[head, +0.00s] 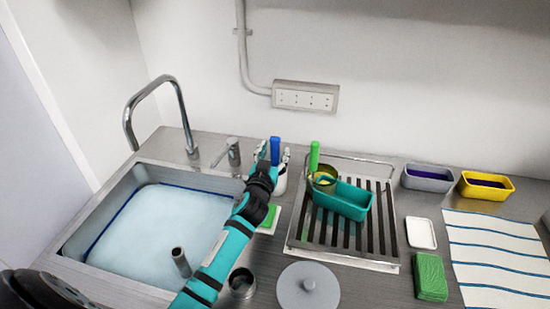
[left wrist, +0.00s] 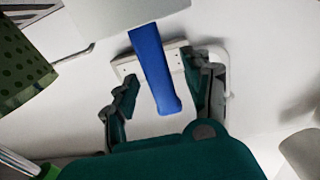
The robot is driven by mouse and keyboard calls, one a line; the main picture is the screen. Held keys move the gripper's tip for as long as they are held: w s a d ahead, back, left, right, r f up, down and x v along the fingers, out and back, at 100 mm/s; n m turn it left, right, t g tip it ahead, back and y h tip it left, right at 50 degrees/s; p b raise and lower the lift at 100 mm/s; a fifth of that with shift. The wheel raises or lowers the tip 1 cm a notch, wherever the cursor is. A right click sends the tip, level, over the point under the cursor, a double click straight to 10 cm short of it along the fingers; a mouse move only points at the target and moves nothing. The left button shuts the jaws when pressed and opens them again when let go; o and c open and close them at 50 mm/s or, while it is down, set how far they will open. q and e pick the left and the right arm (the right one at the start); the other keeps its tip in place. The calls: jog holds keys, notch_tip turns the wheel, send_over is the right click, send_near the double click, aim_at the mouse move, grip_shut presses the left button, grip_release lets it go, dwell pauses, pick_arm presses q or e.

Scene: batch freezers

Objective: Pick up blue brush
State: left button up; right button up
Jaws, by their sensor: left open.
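The blue brush (head: 275,150) shows as an upright blue handle behind the sink's right side, near the wall. Its lower end is hidden behind my left gripper in the head view, and a white container (head: 281,183) shows just there. My left gripper (head: 274,157) is open, with one finger on each side of the blue handle. In the left wrist view the blue handle (left wrist: 154,70) lies between the two spread fingers, with gaps on both sides. My right gripper is not in view.
A green-handled brush (head: 314,157) stands right of the blue one, by a drying rack (head: 345,258) with a teal tub (head: 342,198). The faucet (head: 180,100) and water-filled sink (head: 150,235) are left. A grey lid (head: 308,288) lies in front.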

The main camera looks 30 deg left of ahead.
pick_arm(q)
jog(key=shift+w+a+f, duration=0.1)
jog(key=shift+w+a, duration=0.05)
jog(key=shift+w, duration=0.5)
grip_shut()
jog(key=shift+s, duration=0.1)
